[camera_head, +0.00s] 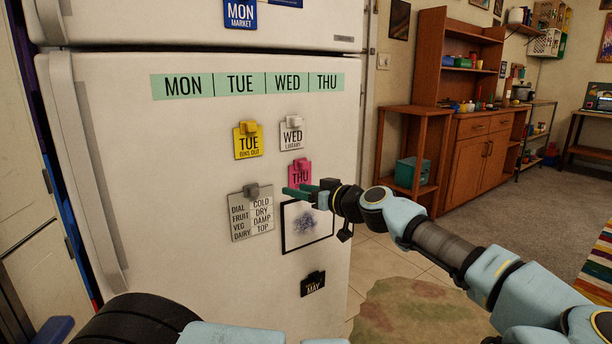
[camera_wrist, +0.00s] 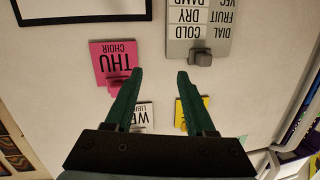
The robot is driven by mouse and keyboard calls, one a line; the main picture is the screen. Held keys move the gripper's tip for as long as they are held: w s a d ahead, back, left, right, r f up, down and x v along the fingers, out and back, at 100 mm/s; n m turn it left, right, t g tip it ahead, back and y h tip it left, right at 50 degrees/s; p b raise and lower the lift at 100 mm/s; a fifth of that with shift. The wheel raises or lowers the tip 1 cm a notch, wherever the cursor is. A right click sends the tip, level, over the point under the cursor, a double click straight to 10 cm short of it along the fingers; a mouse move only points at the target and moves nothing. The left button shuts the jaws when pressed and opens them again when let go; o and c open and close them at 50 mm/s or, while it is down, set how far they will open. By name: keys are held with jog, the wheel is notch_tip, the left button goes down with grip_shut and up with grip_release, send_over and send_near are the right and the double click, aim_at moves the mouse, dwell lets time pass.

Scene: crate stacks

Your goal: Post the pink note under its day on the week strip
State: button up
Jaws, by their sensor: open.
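The pink note (camera_head: 299,176) hangs on the white fridge door under a pink magnet clip. It reads THU, and the wrist view shows THU CHOIR upside down on the same pink note (camera_wrist: 112,53). The green week strip (camera_head: 254,84) runs across the upper door with MON, TUE, WED and THU. My gripper (camera_head: 290,191) is at the pink note's lower edge in the head view and partly overlaps it. In the wrist view my gripper (camera_wrist: 160,74) is open, nothing between its green fingers, with the note beside the left finger.
A yellow TUE note (camera_head: 248,146) and a white WED note (camera_head: 292,139) hang below the strip. A grey word list (camera_head: 252,220), a framed drawing (camera_head: 306,240) and a black clip (camera_head: 313,284) are lower. A MON note (camera_head: 240,13) is on the upper door. Door below THU is bare.

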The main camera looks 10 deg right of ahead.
aim_at(307, 167)
jog(key=s+d+r+t+h, duration=0.2)
jog(key=d+r+t, duration=0.15)
jog(key=d, duration=0.45)
jog(key=shift+m+g, duration=0.35)
jog(key=shift+m, duration=0.05)
jog(key=shift+p+x, duration=1.15)
jog(key=shift+x, duration=3.95)
jog(key=shift+s+a+f, duration=0.1)
jog(key=shift+a, duration=0.1)
jog(key=shift+c, duration=0.6)
grip_shut()
jog(key=shift+s+d+f+b, duration=0.1)
jog(key=shift+s+d+b, duration=0.25)
jog(key=shift+s, duration=0.15)
jog(key=shift+b+v, duration=0.75)
jog(key=shift+v, duration=1.15)
